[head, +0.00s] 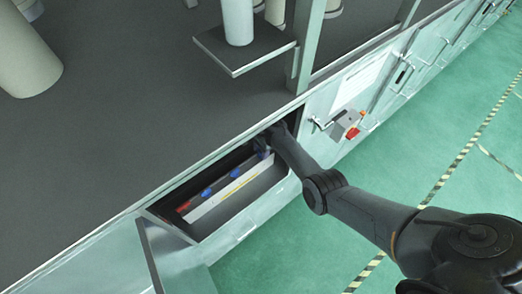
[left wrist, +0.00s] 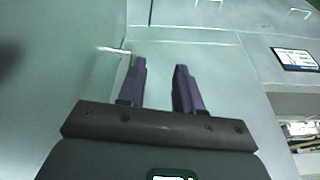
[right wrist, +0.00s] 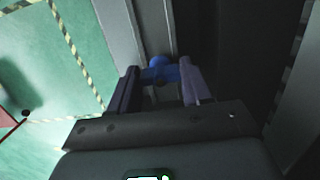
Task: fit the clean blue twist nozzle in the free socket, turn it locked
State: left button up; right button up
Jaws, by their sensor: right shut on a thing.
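My right gripper (right wrist: 160,82) is shut on a blue nozzle (right wrist: 160,68), which spans the gap between its fingers. In the head view my right gripper (head: 264,146) is inside the far end of an open compartment in the bench front, and its fingers are hard to make out there. Two blue pieces (head: 206,192) (head: 235,173) and a red piece (head: 184,206) sit in a row along that compartment. I cannot tell which socket is free, or whether the held nozzle is seated. My left gripper (left wrist: 161,88) is open and empty, in front of pale panels.
The open compartment (head: 235,212) has a pale strip (head: 222,195) along it, with an open door (head: 170,260) at its near end. A grey-and-red fixture (head: 348,121) is on the cabinet front to the right. The green floor has striped tape.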

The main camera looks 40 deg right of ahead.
jog(key=shift+f, duration=0.2)
jog(key=o, duration=1.1)
notch_tip(320, 180, up, 11)
jog(key=d, duration=0.1)
jog(key=shift+d, duration=0.15)
jog(key=shift+f, duration=0.1)
